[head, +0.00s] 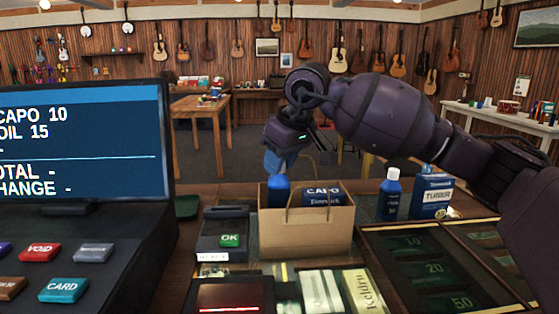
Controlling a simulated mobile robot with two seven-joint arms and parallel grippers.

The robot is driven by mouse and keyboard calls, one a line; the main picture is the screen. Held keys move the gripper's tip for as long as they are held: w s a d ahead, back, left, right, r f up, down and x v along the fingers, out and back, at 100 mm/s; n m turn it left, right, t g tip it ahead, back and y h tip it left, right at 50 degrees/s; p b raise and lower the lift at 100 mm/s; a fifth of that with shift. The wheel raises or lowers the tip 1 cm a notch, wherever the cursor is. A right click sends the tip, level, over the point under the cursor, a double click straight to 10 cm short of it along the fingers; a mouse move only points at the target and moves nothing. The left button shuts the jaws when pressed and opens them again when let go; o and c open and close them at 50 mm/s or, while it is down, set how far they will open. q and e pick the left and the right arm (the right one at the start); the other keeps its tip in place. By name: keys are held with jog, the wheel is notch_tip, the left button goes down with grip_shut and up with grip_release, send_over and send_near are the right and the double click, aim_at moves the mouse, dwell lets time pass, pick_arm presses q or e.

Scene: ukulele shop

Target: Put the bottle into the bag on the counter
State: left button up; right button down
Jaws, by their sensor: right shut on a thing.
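The brown paper bag (315,233) stands upright and open on the counter, with a looped handle at its front. A dark blue bottle (278,192) is at the left of the bag's mouth, its lower part hidden behind the bag's front wall. My right gripper (279,168) is directly above the bag's left side, pointing down, shut on the bottle's top. I cannot tell whether the bottle touches the bag's bottom. A blue box marked CAPO (322,194) stands in the bag's right side. My left gripper is not in view.
Another blue bottle with a white cap (390,195) and a blue tuner box (433,196) stand right of the bag. A card terminal (222,238) is close on its left. The register screen (80,140) fills the left. An open cash drawer (432,268) lies at front right.

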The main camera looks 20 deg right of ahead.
jog(key=c, duration=0.8)
grip_release()
